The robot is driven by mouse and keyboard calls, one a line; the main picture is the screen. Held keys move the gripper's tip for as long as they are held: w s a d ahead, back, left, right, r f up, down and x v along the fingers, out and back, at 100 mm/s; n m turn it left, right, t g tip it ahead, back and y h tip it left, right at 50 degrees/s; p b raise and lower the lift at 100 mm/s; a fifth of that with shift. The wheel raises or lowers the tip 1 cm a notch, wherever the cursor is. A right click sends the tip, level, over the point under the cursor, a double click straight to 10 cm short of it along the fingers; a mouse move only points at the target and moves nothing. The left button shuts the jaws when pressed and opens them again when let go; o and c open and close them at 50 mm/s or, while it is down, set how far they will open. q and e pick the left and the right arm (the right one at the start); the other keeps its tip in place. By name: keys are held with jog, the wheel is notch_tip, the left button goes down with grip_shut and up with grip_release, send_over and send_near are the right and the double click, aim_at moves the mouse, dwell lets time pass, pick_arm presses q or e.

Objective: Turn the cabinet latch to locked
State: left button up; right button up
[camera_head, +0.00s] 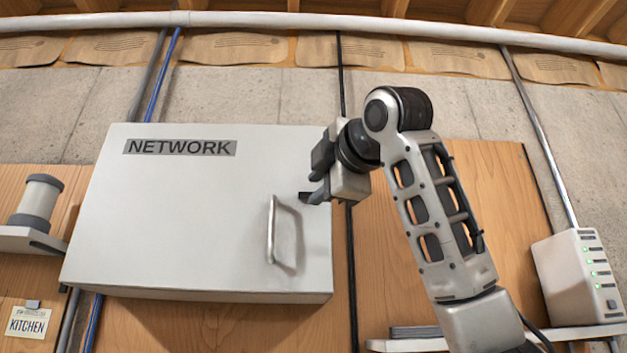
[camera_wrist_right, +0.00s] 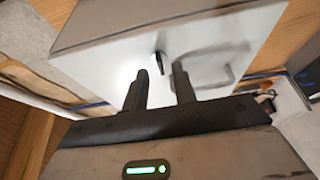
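The cabinet (camera_head: 170,210) is a pale grey box with a NETWORK label, its door closed; it also shows in the wrist view (camera_wrist_right: 120,60). Its small dark latch (camera_wrist_right: 160,62) sticks out of the door near the right edge, above the handle; in the head view it is largely hidden by my fingers. My right gripper (camera_head: 314,180) is at the cabinet's right edge. In the wrist view its two dark fingers (camera_wrist_right: 160,75) are apart, with the latch showing in the gap just beyond the tips. I cannot tell whether they touch it. My left gripper is not in view.
A metal bar handle (camera_head: 271,230) stands out from the door below the latch. A white box with green lights (camera_head: 580,278) sits on a shelf at right. A grey cylinder (camera_head: 37,200) stands on a left shelf. Cables and conduits run up the wall.

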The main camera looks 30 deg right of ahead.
jog(key=shift+w+d, duration=0.2)
jog(key=shift+w, duration=1.05)
grip_shut()
